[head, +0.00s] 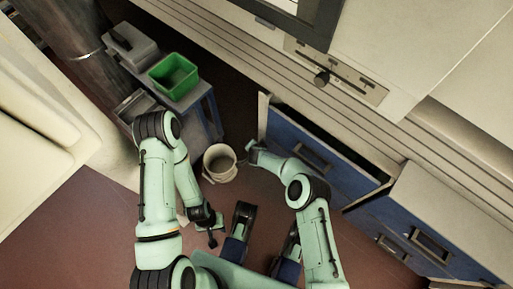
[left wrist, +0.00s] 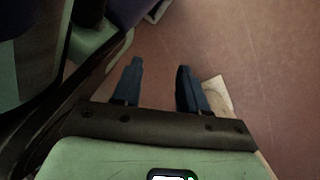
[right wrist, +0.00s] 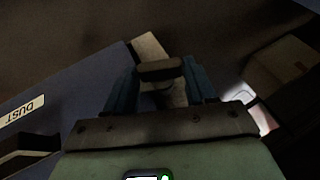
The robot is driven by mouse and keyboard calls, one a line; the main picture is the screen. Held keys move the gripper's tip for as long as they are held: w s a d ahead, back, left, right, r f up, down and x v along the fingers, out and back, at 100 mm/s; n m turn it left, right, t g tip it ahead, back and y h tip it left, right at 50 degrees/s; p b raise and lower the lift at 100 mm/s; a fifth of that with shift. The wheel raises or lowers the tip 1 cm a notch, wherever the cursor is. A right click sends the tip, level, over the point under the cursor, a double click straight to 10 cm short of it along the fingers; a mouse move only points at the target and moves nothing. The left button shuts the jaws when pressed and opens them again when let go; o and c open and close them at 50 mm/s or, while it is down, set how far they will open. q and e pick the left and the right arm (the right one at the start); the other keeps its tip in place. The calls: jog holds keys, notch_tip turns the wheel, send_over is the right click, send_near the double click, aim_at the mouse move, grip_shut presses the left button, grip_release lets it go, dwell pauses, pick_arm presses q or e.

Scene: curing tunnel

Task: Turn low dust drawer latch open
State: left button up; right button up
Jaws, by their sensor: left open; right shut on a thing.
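The blue dust drawer (head: 335,172) is low on the machine's side, with a dark gap along its top edge. Its DUST label (right wrist: 22,112) and dark handle show in the right wrist view. My right gripper (head: 254,152) is at the drawer's left end. In the right wrist view its fingers (right wrist: 160,88) are shut on a dark block, seemingly the latch (right wrist: 160,68), beside a pale strip at the panel's edge. Whether the latch is turned is too dark to tell. My left gripper (head: 213,228) is open and empty, low over the floor; its fingers (left wrist: 155,85) stand apart.
A pale bucket (head: 220,164) stands on the floor just left of my right gripper. A green bin (head: 174,75) and a grey bin (head: 130,46) sit on a blue stand. A second blue drawer (head: 405,225) is at right. Red floor in front is partly clear.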

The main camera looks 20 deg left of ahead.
jog(key=shift+w, duration=0.1)
jog(key=o, duration=1)
jog(key=shift+o, duration=0.2)
pick_arm(q)
jog(key=w+d+r+t+p, duration=0.2)
jog(key=w+r+t+p, duration=0.2)
jog(key=w+r, duration=0.5)
jog(key=shift+w+r+m+p, duration=0.3)
jog(key=shift+w+m+p, duration=0.1)
jog(key=shift+w+p, duration=1.1)
pick_arm(e)
jog(key=v, duration=1.3)
jog(key=shift+r, duration=0.25)
